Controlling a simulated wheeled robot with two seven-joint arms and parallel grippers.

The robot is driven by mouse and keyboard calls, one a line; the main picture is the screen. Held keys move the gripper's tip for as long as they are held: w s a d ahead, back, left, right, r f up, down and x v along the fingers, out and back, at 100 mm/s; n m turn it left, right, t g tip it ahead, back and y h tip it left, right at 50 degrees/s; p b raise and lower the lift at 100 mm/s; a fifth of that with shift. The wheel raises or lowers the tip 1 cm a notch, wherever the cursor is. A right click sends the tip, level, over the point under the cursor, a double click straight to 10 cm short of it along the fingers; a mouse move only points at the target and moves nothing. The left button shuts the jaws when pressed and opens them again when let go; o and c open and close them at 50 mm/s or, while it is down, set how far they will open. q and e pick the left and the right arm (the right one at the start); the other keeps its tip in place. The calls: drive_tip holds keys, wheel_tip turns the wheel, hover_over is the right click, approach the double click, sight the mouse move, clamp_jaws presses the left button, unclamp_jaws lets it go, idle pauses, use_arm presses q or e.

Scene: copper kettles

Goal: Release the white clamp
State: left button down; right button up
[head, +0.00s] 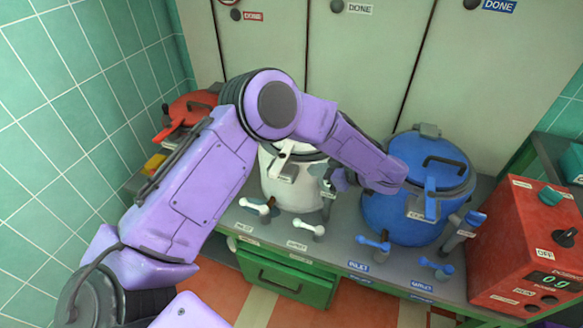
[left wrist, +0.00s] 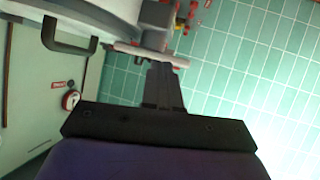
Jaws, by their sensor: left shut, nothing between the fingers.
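The white kettle (head: 275,183) stands on the bench, partly hidden behind my left arm. A pale lever on a grey block (head: 284,170) at its front rim looks like the white clamp. In the left wrist view, the clamp's white bar (left wrist: 150,52) lies across the grey block (left wrist: 157,18) beside the kettle lid. My left gripper (left wrist: 163,68) is shut and empty, its dark fingertips close to the bar; whether they touch it I cannot tell. In the head view the forearm hides much of this gripper. My right gripper is not in view.
The blue kettle (head: 400,215) stands to the right, close to my left wrist. A red control box (head: 520,245) is at the far right. White valve handles (head: 258,206) and blue ones (head: 372,244) stick up along the bench front. A red kettle lid (head: 190,106) is at the left.

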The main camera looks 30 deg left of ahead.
use_arm(q)
drive_tip(key=d+r+n+g+h, duration=0.1)
drive_tip(key=d+r+g+h, duration=0.1)
drive_tip(key=d+r, duration=0.2)
drive_tip(key=shift+r+n+g+h, duration=0.4)
drive_tip(key=shift+r, duration=0.3)
drive_tip(key=p, duration=0.4)
approach(282, 159)
drive_tip(key=s+a+f, duration=0.2)
drive_tip(key=s+f, duration=0.2)
drive_tip(key=f, duration=0.1)
drive_tip(key=shift+s+a, duration=0.2)
drive_tip(key=shift+s, duration=0.2)
drive_tip(key=shift+f, duration=0.1)
